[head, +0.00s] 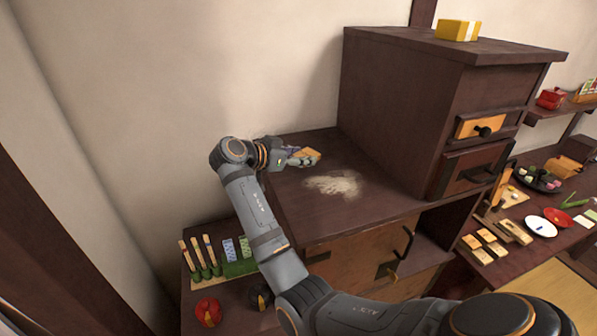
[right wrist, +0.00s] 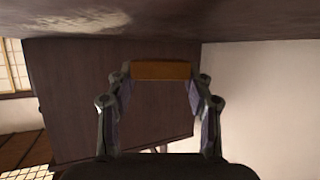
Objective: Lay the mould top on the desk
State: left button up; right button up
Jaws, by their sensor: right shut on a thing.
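The mould top (head: 309,153) is a small flat orange-brown wooden piece. My right gripper (head: 302,158) is shut on it, over the back left part of the dark desk (head: 380,213). In the right wrist view the mould top (right wrist: 161,70) spans the gap between the two fingertips of the right gripper (right wrist: 161,78). I cannot tell whether the piece touches the desk surface. My left gripper is in neither view.
A pale powder patch (head: 333,185) lies on the desk right of the gripper. A dark drawer cabinet (head: 400,105) stands at the back right, with a yellow box (head: 458,30) on top. Brushes (head: 198,258) stand low at the left. The desk's front strip is clear.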

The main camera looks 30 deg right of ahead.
aim_at(298, 173)
jog(key=f, duration=0.1)
jog(key=f+b, duration=0.2)
jog(key=shift+w+a+f, duration=0.15)
jog(key=shift+w+a, duration=0.05)
jog(key=shift+w, duration=0.1)
jog(key=shift+f, duration=0.25)
jog(key=shift+r, duration=0.1)
jog(key=shift+f, duration=0.25)
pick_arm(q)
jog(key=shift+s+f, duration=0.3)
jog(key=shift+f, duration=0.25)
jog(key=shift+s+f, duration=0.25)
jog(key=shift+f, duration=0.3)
pick_arm(e)
jog(key=o, duration=1.1)
jog(key=shift+r, duration=0.1)
